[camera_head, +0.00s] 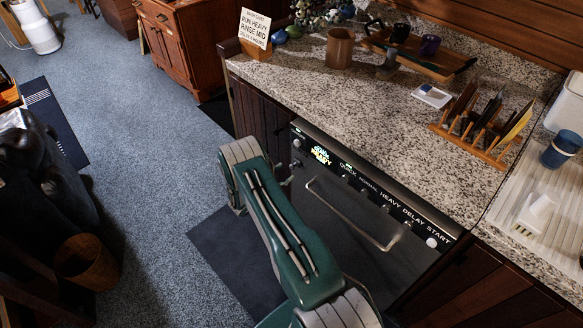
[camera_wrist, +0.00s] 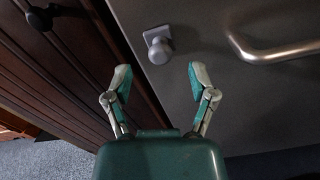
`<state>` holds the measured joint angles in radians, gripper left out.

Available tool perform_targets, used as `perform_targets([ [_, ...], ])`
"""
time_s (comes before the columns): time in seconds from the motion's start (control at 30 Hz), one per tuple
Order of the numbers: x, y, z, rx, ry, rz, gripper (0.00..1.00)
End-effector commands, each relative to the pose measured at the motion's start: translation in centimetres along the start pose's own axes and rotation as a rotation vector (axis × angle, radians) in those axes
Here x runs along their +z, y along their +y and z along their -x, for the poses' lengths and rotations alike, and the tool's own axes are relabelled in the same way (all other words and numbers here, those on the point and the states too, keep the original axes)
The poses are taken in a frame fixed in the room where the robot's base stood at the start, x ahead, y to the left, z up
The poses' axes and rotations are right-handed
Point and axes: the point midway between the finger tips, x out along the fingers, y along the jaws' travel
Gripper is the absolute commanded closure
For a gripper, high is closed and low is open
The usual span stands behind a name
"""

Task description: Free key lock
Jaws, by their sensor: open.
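The dishwasher (camera_head: 340,235) has a dark front under the counter, with a labelled control panel along its top. A small grey knob on a square plate (camera_wrist: 158,48) sticks out from the grey front in the wrist view; it may be the key lock, but no label shows. My gripper (camera_wrist: 157,78) is open and empty, its two green-and-grey fingertips spread apart just below the knob in that view, one to each side. In the head view, my green arm hides most of the gripper near the panel's left end.
A bar handle (camera_head: 355,215) crosses the dishwasher front; it also shows right of my gripper in the wrist view (camera_wrist: 270,50). Brown cabinet panels (camera_wrist: 75,50) lie left. The counter (camera_head: 400,130) holds a sign (camera_head: 255,28), a wooden cup (camera_head: 340,47) and a rack (camera_head: 480,125).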

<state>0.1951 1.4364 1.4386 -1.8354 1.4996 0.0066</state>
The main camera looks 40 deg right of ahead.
Motion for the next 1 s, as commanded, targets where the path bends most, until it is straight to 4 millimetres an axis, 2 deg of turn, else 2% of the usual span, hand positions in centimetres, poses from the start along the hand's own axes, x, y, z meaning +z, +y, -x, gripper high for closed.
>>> perform_targets([
  [0.1, 0.0, -0.1, -2.0, -0.003, -0.002, 0.000, 0.27],
  [0.23, 0.0, -0.1, -3.2, -0.001, 0.000, 0.001, 0.27],
  [0.57, 0.0, 0.0, -3.6, 0.000, 0.000, 0.001, 0.27],
  [0.67, 0.0, 0.0, -3.6, 0.000, 0.000, 0.001, 0.67],
  [0.7, 0.0, 0.0, -3.6, 0.000, 0.000, 0.001, 0.85],
  [0.73, 0.0, 0.0, -3.6, 0.000, 0.000, 0.001, 0.98],
  [1.0, 0.5, 0.2, -3.7, 0.000, -0.001, -0.001, 1.00],
])
